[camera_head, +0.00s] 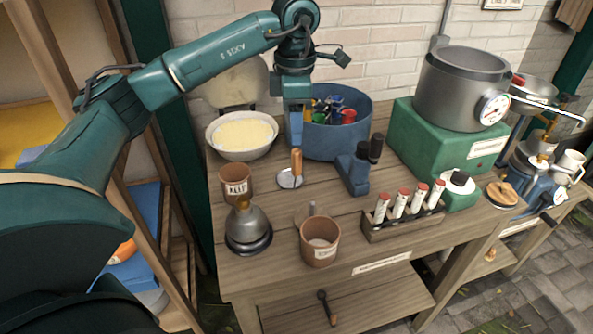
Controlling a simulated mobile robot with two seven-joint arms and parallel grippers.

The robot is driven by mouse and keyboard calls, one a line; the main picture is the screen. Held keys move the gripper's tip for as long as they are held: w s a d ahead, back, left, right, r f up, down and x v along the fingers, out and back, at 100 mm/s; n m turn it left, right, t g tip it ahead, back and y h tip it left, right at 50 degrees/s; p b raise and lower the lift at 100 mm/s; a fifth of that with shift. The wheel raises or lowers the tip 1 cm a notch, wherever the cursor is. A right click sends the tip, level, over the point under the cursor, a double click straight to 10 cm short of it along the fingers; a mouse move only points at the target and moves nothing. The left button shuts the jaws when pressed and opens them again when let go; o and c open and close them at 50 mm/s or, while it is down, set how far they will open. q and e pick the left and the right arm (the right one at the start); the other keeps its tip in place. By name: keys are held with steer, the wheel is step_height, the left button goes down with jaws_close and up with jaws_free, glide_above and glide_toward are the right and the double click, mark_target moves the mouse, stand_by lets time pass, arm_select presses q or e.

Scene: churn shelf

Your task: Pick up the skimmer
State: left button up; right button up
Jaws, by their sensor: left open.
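The skimmer (290,180) is on the wooden table, left of the middle. It has a flat round metal head and a wooden handle that points away toward the back. My left gripper (296,143) points down just above the far end of the handle, in front of the blue tub. It is open and empty. I cannot tell whether its fingertips touch the handle. My right gripper is not in view.
Near the skimmer are a white bowl of yellow contents (243,138), a blue tub (345,140), a brown "KEEP" pot (235,185), a metal funnel-shaped vessel (248,228), a brown cup (320,242), a blue device (355,172) and a tube rack (402,222).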

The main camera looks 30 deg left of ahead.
mark_target(294, 150)
arm_select(q)
steer(key=f, duration=0.5)
steer(key=shift+s+f, duration=0.2)
steer(key=shift+f, duration=0.15)
steer(key=shift+w+d+f+p, duration=0.1)
steer(key=shift+f+p, duration=0.35)
steer(key=shift+f, duration=0.95)
steer(key=shift+d+f+p, duration=0.1)
steer(key=shift+f+p, duration=0.3)
steer(key=shift+f, duration=1)
steer(key=c, duration=0.9)
